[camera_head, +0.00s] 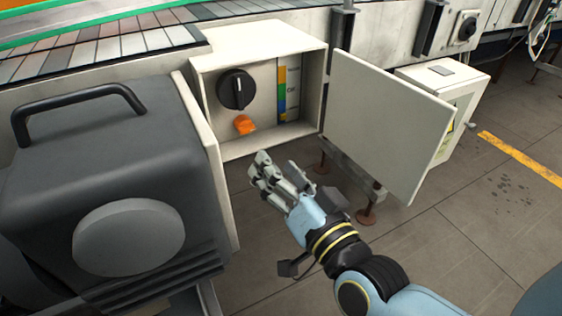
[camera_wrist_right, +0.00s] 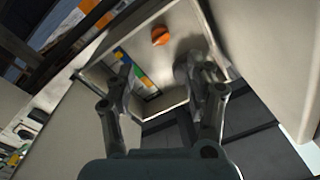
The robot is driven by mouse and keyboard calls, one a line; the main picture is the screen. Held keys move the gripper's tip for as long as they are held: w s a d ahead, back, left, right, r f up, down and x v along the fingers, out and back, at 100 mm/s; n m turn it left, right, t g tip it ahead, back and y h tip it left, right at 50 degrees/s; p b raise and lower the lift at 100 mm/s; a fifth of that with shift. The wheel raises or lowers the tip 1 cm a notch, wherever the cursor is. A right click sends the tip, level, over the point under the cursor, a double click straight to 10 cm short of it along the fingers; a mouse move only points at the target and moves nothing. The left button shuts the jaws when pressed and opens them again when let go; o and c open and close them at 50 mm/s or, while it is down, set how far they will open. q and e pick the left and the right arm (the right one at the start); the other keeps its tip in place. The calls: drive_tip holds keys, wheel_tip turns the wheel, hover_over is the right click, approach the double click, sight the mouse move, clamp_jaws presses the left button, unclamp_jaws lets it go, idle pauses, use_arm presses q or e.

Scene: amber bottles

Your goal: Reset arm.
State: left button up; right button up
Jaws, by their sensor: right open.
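My right gripper (camera_head: 267,178) is open and empty in the head view, in front of and below an open control box (camera_head: 258,45). Its two fingers also show in the right wrist view (camera_wrist_right: 160,82), spread apart and pointing at the box. Inside the box are a black rotary knob (camera_head: 236,89), an orange knob (camera_head: 245,125) below it, and a colored strip (camera_head: 282,88). The orange knob shows beyond the fingers in the right wrist view (camera_wrist_right: 160,36). The gripper appears apart from the box. My left gripper is not in view.
The box's white door (camera_head: 385,120) stands open to the right of my right arm. A dark grey machine (camera_head: 60,190) with a handle stands close on the left. A smaller white box (camera_head: 440,80) is behind the door. Tiled floor (camera_head: 440,250) is open at lower right.

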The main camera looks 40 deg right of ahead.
drive_tip(key=shift+s, duration=0.3)
drive_tip(key=shift+w+r, duration=0.1)
drive_tip(key=s+f+n+g+y, duration=0.2)
drive_tip(key=s+f+n+g, duration=0.15)
drive_tip(key=f, duration=1.05)
drive_tip(key=s+f+n+g+y, duration=0.1)
drive_tip(key=s+f+n+g, duration=0.2)
drive_tip(key=f, duration=1.1)
drive_tip(key=s+d+f+n+g, duration=0.1)
drive_tip(key=s+f+g, duration=0.4)
drive_tip(key=s, duration=0.9)
drive_tip(key=s+d+f+n+g, duration=0.1)
drive_tip(key=s+d+f+g, duration=0.3)
drive_tip(key=s+f, duration=0.6)
drive_tip(key=s+g, duration=0.1)
drive_tip(key=s, duration=0.2)
drive_tip(key=shift+s+d+f+g, duration=0.3)
drive_tip(key=shift+s+f+g, duration=0.05)
drive_tip(key=shift+f, duration=0.05)
